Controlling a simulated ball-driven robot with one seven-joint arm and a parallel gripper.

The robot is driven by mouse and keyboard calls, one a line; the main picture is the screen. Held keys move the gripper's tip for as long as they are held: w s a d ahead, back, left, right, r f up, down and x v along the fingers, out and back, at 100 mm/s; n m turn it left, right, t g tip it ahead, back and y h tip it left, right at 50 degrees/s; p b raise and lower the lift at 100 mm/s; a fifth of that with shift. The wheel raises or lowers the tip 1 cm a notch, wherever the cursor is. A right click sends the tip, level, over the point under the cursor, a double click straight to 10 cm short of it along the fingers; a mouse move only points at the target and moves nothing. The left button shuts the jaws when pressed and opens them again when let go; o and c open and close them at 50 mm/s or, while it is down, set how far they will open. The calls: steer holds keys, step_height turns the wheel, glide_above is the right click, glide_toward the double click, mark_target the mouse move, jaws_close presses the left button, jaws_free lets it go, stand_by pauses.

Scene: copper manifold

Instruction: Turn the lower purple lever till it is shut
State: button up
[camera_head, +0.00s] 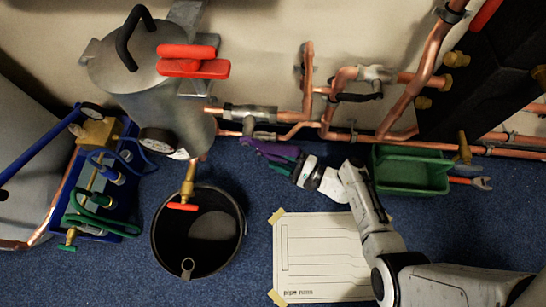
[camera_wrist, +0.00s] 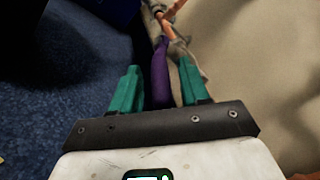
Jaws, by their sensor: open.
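The purple lever (camera_head: 262,147) sticks out to the right from a valve on the low copper pipe near the wall's foot. My gripper (camera_head: 279,158) is at the lever's right part, with its teal fingers partly over it. In the wrist view the purple lever (camera_wrist: 160,74) runs lengthwise between the two teal fingers of my gripper (camera_wrist: 159,67). The lever's near end is hidden behind the gripper body.
A grey tank with red handles (camera_head: 194,67) stands left of the pipes. A black bucket (camera_head: 158,236) is below it. A green crate (camera_head: 411,185) sits to the right, under the pipes. A white paper sheet (camera_head: 315,265) lies on the blue floor in front.

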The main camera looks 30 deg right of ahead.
steer(key=shift+x, duration=1.2)
steer(key=shift+c, duration=0.3)
jaws_close()
